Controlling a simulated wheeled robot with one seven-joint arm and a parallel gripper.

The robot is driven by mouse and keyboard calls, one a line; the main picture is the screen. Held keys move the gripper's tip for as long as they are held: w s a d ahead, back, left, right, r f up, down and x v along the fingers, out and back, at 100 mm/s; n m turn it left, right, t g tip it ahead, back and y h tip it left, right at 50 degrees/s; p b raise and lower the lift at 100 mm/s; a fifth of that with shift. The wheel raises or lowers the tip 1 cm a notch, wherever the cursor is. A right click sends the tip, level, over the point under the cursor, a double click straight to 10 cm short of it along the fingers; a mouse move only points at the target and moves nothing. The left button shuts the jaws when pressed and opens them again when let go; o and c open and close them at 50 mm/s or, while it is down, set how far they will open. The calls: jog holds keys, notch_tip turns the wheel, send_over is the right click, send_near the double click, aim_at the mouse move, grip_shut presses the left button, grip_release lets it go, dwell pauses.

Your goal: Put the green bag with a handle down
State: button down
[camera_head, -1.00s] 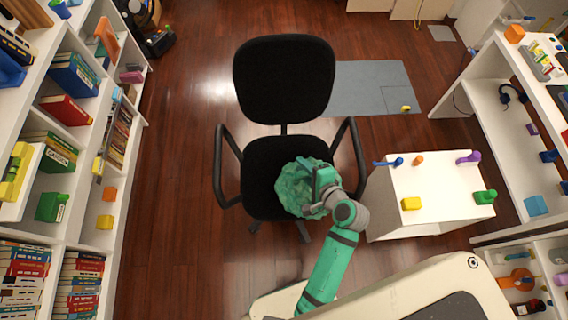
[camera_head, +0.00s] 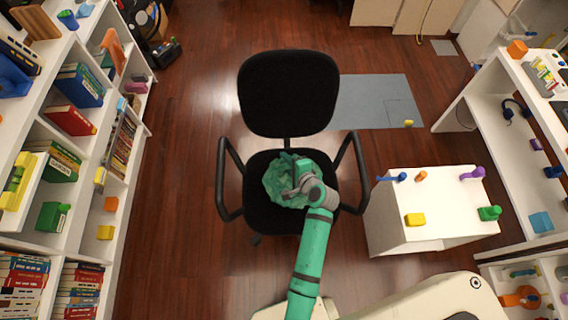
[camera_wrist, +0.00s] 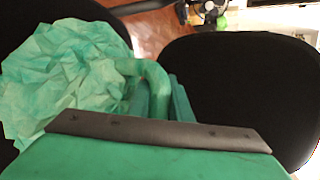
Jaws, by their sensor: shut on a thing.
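The green bag (camera_head: 283,184) is a crumpled bright green shape over the seat of the black office chair (camera_head: 262,218). My gripper (camera_head: 302,174) is at the bag's right side and is shut on it. In the wrist view the crumpled bag (camera_wrist: 62,80) fills the left side, and its smooth green handle (camera_wrist: 157,88) rises beside it at my gripper (camera_wrist: 165,105). The black chair (camera_wrist: 235,85) lies behind it. I cannot tell whether the bag's underside touches the seat.
The chair's armrests (camera_head: 229,180) stand on both sides of the seat. A white cabinet (camera_head: 400,236) with several small coloured objects on top is close at the right. Bookshelves (camera_head: 118,210) line the left. The wooden floor (camera_head: 185,120) between shelves and chair is clear.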

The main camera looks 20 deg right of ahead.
jog(key=shift+w+a+f, duration=0.15)
jog(key=shift+w+f, duration=0.6)
jog(key=shift+f, duration=1.75)
jog(key=c, duration=1.6)
grip_release()
jog(key=v, duration=1.2)
